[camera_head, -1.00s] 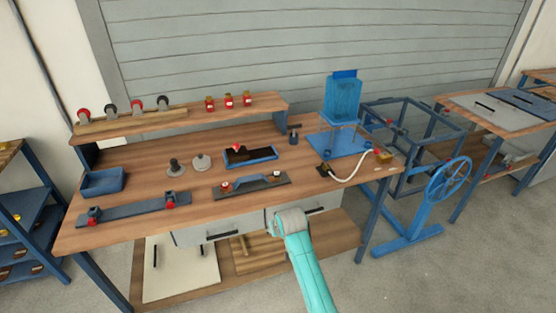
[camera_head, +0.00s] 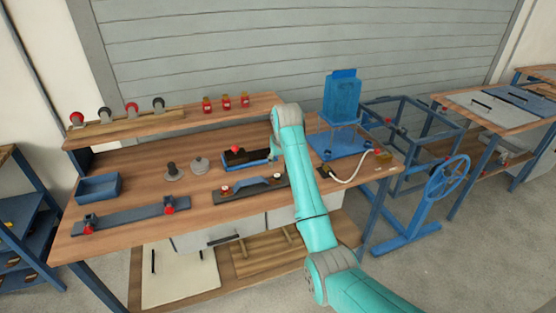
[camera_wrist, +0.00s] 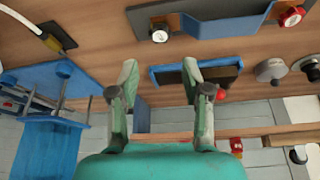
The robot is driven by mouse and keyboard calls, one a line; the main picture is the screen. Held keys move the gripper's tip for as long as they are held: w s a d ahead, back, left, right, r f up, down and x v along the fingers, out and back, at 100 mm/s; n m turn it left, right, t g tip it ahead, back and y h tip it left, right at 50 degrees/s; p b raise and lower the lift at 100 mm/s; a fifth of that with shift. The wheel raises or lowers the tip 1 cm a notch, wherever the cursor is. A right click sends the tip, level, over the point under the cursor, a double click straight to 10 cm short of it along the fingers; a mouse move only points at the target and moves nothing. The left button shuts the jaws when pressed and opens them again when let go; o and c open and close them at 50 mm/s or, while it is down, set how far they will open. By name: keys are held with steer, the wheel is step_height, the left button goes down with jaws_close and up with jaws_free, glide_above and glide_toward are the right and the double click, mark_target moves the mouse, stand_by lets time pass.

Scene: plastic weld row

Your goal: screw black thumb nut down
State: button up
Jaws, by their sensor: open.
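A black thumb nut (camera_wrist: 160,33) with a pale centre sits on a dark grey bar fixture (camera_wrist: 220,10), upright as far as I can tell. In the head view the fixture (camera_head: 250,188) lies near the bench's front edge. A red nut (camera_wrist: 290,16) sits at its other end, also in the head view (camera_head: 225,189). My gripper (camera_wrist: 160,78) is open and empty, its two fingers apart above the bench. In the wrist view the black nut lies ahead of the fingertips, apart from them. In the head view my arm hides most of the gripper.
A blue tray (camera_wrist: 157,72) with dark content lies beside my fingertips in the wrist view. Two knobbed discs (camera_head: 174,172) (camera_head: 200,166) stand left of it. A blue press (camera_head: 341,98) and a white hose (camera_head: 352,175) are at right. A raised shelf (camera_head: 135,126) runs behind.

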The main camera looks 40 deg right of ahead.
mark_target(277, 176)
steer(key=x, duration=1)
steer(key=shift+w+f, duration=0.15)
steer(key=shift+f, duration=0.1)
steer(key=c, duration=0.9)
steer(key=o, duration=1.6)
step_height(277, 176, up, 7)
